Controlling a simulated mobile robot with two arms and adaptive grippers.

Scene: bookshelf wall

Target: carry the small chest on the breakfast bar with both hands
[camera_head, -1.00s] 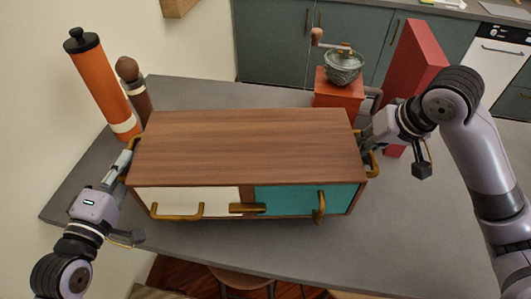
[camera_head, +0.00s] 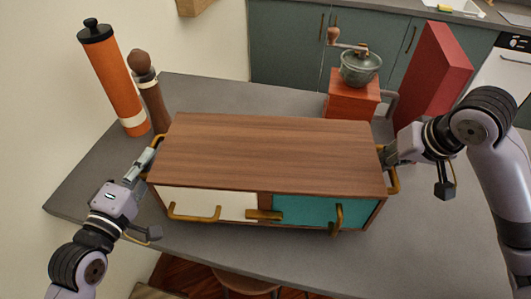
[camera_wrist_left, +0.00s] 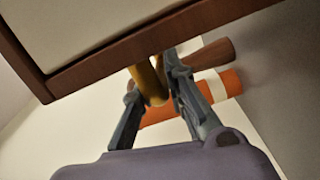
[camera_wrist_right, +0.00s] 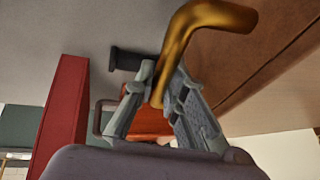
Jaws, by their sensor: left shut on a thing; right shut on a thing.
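The small chest (camera_head: 275,152) has a wooden top, a white front panel, a teal front panel and brass handles. It is over the grey breakfast bar (camera_head: 420,235); whether it touches the bar is hard to tell. My left gripper (camera_head: 150,158) is shut on the brass handle at the chest's left end, which also shows in the left wrist view (camera_wrist_left: 154,88). My right gripper (camera_head: 388,155) is shut on the brass handle at the right end, seen in the right wrist view (camera_wrist_right: 185,40). The chest's far side is hidden.
An orange mill (camera_head: 112,78) and a brown mill (camera_head: 149,92) stand behind the chest's left end. A coffee grinder (camera_head: 355,85) and a tall red box (camera_head: 435,70) stand behind its right end. Bare bar top shows in front and at right.

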